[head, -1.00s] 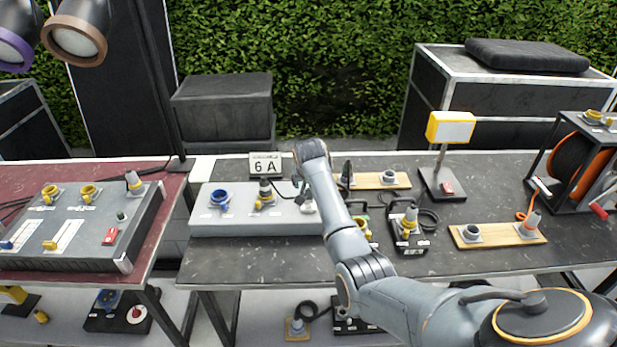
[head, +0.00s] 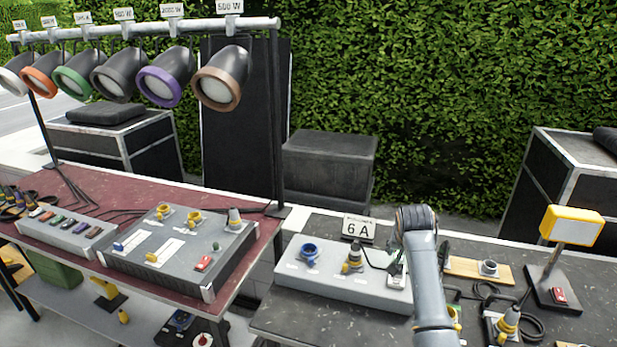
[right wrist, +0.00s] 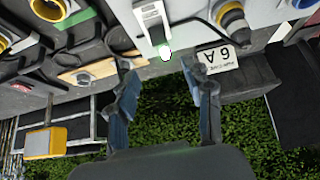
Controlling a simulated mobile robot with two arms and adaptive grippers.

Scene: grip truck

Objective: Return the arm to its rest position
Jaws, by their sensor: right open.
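My right arm (head: 428,280) rises from the bottom of the head view and stands in front of the right end of a light grey socket box (head: 325,285). My right gripper is mostly hidden behind that arm in the head view. In the right wrist view, which is upside down, my right gripper (right wrist: 158,66) is open, with its two fingers well apart and nothing between them. My left gripper is not in view.
A "6 A" sign (head: 358,228) stands behind the grey box. A yellow-framed lamp (head: 571,226) on a stand and a wooden board with a socket (head: 477,269) are to the right. A grey control console (head: 178,254) sits on the red table, below a row of spotlights (head: 160,86).

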